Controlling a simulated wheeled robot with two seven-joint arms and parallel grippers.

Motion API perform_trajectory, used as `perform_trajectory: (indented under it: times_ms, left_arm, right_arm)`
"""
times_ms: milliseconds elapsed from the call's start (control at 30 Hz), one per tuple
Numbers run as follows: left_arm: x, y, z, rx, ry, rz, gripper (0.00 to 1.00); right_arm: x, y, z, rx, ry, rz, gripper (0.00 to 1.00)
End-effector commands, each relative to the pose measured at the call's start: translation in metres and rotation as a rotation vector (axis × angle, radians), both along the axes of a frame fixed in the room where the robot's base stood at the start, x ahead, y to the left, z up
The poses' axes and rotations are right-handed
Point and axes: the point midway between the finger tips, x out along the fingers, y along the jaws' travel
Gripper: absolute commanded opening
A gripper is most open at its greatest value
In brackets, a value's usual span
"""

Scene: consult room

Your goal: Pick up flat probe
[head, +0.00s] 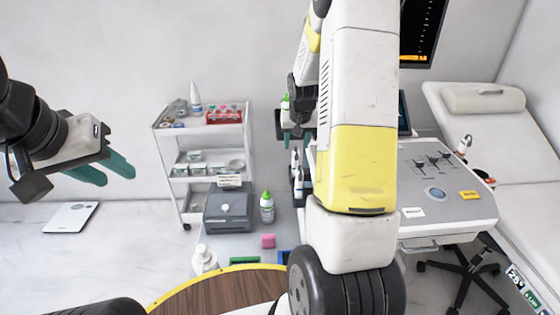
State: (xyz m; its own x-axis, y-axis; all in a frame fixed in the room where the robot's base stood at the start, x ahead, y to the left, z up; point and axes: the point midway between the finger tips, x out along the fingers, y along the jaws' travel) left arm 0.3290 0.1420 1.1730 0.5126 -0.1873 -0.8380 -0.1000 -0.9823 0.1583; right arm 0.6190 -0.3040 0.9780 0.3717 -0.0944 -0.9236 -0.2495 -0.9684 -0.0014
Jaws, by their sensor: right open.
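White probes (298,182) stand in dark holders on the left side of the ultrasound cart (447,205), partly hidden by my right arm. Another white probe (465,143) sits in a holder at the cart's right edge. I cannot tell for certain which is the flat probe. My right gripper (295,133) points down above the left-side probes, its teal fingers apart and nothing clearly held. How far above them it is, I cannot tell. My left gripper (113,173) is at the far left, its teal fingers apart and empty, away from the probes.
A white trolley (160,150) with supplies stands by the back wall. An exam couch (520,150) is at right.

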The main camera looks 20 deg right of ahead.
Motion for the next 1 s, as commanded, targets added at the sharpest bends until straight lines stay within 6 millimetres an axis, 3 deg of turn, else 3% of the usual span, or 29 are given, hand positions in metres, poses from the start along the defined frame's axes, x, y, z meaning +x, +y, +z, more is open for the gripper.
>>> perform_trajectory:
  times_ms: [533,867,900,1000]
  left_arm:
    - [0.0,0.0,0.0,0.0,0.0,0.0,0.36]
    - [0.0,0.0,0.0,0.0,0.0,0.0,0.36]
    - [0.0,0.0,0.0,0.0,0.0,0.0,0.36]
    - [0.0,0.0,0.0,0.0,0.0,0.0,0.36]
  right_arm:
    - [0.025,-0.006,-0.066,0.0,0.004,-0.003,0.47]
    - [0.03,-0.007,-0.075,-0.001,0.001,-0.002,0.47]
    - [0.03,-0.007,-0.075,-0.001,0.001,-0.002,0.46]
    - [0.03,-0.007,-0.075,-0.001,0.001,-0.002,0.26]
